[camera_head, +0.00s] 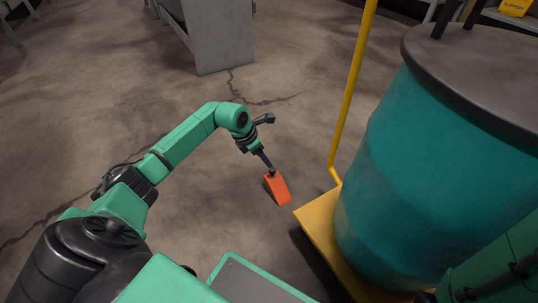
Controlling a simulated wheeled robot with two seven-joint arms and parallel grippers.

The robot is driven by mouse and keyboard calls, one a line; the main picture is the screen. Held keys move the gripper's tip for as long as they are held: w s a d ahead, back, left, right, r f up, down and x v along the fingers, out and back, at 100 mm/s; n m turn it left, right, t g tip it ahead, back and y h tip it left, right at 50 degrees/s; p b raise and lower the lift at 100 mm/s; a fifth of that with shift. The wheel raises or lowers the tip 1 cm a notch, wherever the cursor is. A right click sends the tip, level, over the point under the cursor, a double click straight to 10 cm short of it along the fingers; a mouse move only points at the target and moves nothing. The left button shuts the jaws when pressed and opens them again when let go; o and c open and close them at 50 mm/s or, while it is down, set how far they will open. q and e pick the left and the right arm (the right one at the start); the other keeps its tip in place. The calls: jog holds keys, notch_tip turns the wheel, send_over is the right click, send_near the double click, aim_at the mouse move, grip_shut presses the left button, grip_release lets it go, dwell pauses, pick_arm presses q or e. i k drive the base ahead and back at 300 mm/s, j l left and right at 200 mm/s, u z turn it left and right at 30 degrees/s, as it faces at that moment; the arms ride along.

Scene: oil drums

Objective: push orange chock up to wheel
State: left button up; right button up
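My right gripper is out of view.
A large teal drum (435,170) with a dark lid stands on the cart. A yellow handle bar (352,88) rises from the cart's far-left side. A grey metal structure (217,40) stands at the back. The floor left of the chock is clear.

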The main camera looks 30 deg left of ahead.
aim_at(278, 185)
jog(key=k, duration=1)
